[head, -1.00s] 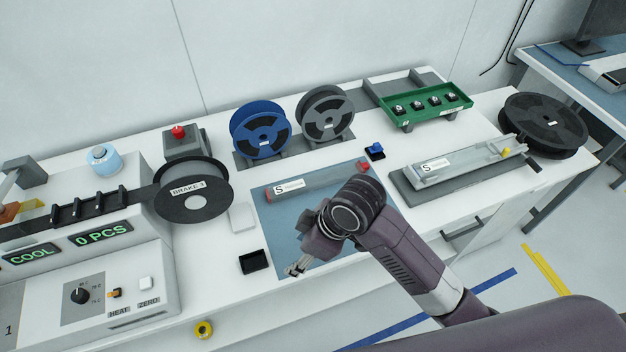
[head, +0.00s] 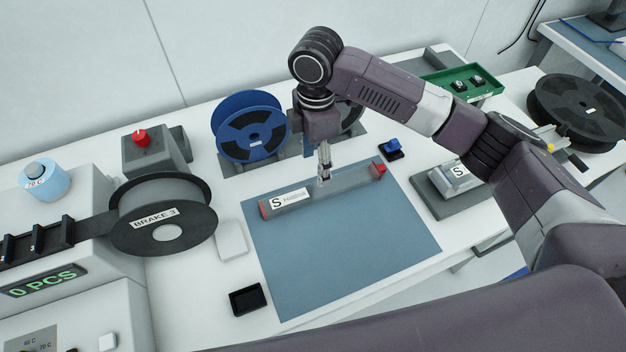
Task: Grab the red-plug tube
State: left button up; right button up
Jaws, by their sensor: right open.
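The red-plug tube (head: 345,181) is a long, greyish clear tube with a red plug at each end and a white label marked S near its left end. It lies along the back of the blue-grey mat (head: 345,250). My right gripper (head: 324,181) points down at the middle of the tube, with its fingers at or just above it. It is open; the fingers look narrow from this side, and I cannot tell whether they straddle the tube. My left gripper is not in view.
A blue reel (head: 250,125) stands behind the tube; a grey reel is mostly hidden by my arm. A small blue part (head: 393,147) sits right of the tube. A black tray (head: 247,299) is at front left.

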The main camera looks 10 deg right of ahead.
aim_at(318, 188)
jog(key=shift+f, duration=0.15)
jog(key=shift+s, duration=0.3)
jog(key=f, duration=0.1)
jog(key=s+f+p, duration=0.1)
jog(key=shift+d+f, duration=0.15)
jog(key=shift+f, duration=0.15)
notch_tip(318, 188, down, 3)
jog(key=shift+w+d+r+p, duration=0.1)
jog(key=shift+p, duration=0.6)
jog(key=shift+f, duration=0.75)
jog(key=c, duration=1.3)
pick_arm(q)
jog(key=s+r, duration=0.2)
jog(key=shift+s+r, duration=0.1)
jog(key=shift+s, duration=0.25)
pick_arm(e)
jog(key=shift+o, duration=0.2)
jog(key=shift+r, duration=0.1)
